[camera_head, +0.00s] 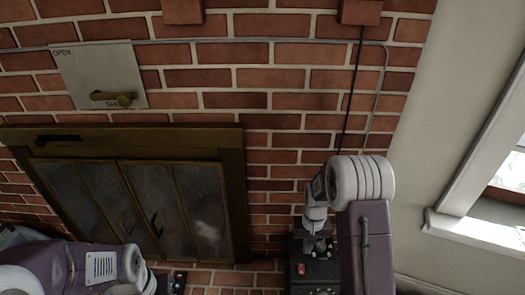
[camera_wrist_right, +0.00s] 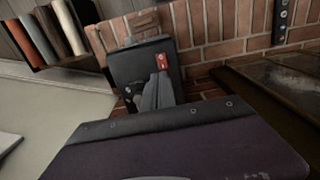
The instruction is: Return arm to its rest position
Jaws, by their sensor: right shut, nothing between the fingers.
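My right arm (camera_head: 365,235) rises from the bottom edge in the head view and folds at a white ringed joint. My left arm (camera_head: 75,268) lies low at the left. My left gripper (camera_head: 177,283) is mostly cut off at the bottom edge, and its fingers cannot be made out.
A brass-framed fireplace with glass doors (camera_head: 205,205) stands left of my right gripper. Above it a metal plate (camera_head: 98,75) carries a brass handle. A window sill (camera_head: 475,232) is at the right. The right wrist view shows a shelf with books (camera_wrist_right: 45,40).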

